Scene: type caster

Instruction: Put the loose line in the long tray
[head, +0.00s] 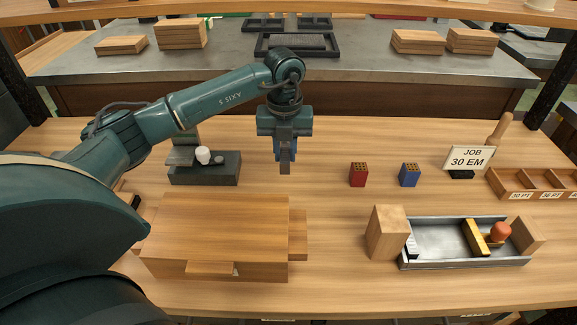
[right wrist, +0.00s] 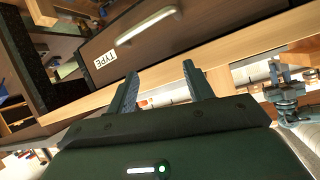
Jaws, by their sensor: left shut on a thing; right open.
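The long tray (head: 440,262) is a grey metal trough at the right of the bench in the head view. A narrow pale strip with dark marks (head: 412,246) stands inside its left end. A yellow bar (head: 474,238) and an orange-red knob (head: 501,231) sit toward its right end. My left gripper (head: 286,168) points down above the middle of the bench, left of the tray and apart from it. It is shut on a thin grey piece, mostly hidden by the fingers. My right gripper (right wrist: 160,88) is open and empty in the right wrist view.
Wooden blocks (head: 387,233) flank the tray. Red (head: 358,175) and blue (head: 409,175) blocks, a job sign (head: 468,158) and a compartment rack (head: 530,186) stand behind. A wooden case (head: 215,225) and dark stand (head: 205,170) are left. A labelled drawer (right wrist: 125,45) faces my right gripper.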

